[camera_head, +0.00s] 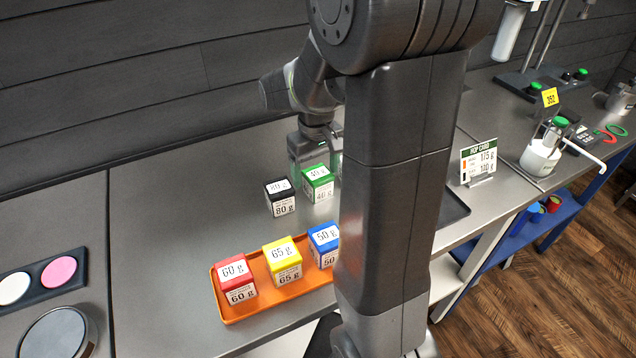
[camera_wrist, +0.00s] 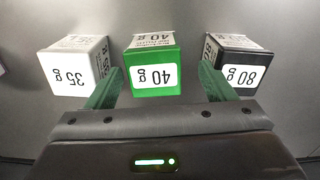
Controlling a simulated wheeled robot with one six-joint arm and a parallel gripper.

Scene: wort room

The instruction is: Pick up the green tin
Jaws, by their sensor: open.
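The green tin (camera_head: 318,184) stands on the grey counter behind the orange tray, labelled 40 g. In the wrist view the green tin (camera_wrist: 153,68) is upright in the middle, just beyond my fingertips. My gripper (camera_wrist: 158,82) is open, one green finger on each side of the line to the tin, with nothing between them. In the head view my gripper (camera_head: 312,150) is behind the green tin, and its fingers are mostly hidden there.
A black 80 g tin (camera_head: 280,196) and a white 35 g tin (camera_wrist: 75,65) flank the green one closely. The orange tray (camera_head: 236,313) holds red (camera_head: 235,280), yellow (camera_head: 283,261) and blue (camera_head: 324,245) tins in front. A hop card (camera_head: 479,160) stands right.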

